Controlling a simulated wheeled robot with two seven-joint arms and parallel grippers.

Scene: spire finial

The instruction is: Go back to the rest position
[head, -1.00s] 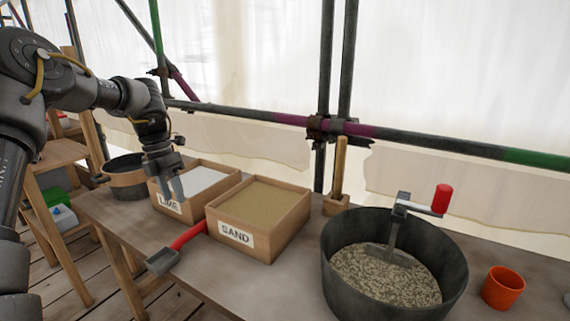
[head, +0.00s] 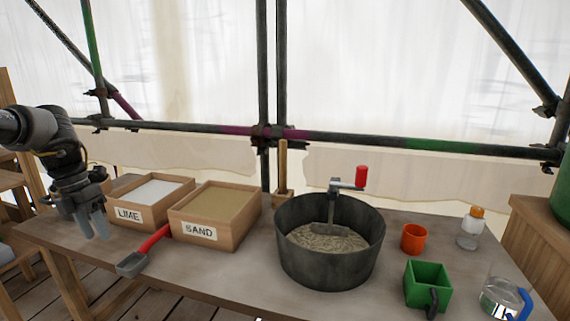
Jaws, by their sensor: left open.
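My left gripper (head: 95,226) is at the left end of the table, fingers pointing down and apart, with nothing between them. It is just left of the wooden box labelled LIME (head: 128,215), which holds white powder. My right gripper is not in the head view. The task names no object.
On the table (head: 200,275) stand a SAND box (head: 200,233), a red-handled scoop (head: 133,262), a dark mixing tub (head: 325,262) with a red-knobbed crank, an orange cup (head: 414,238), a green box-shaped scoop (head: 427,286), a bottle (head: 470,230) and a jug (head: 500,298). Scaffold poles run behind.

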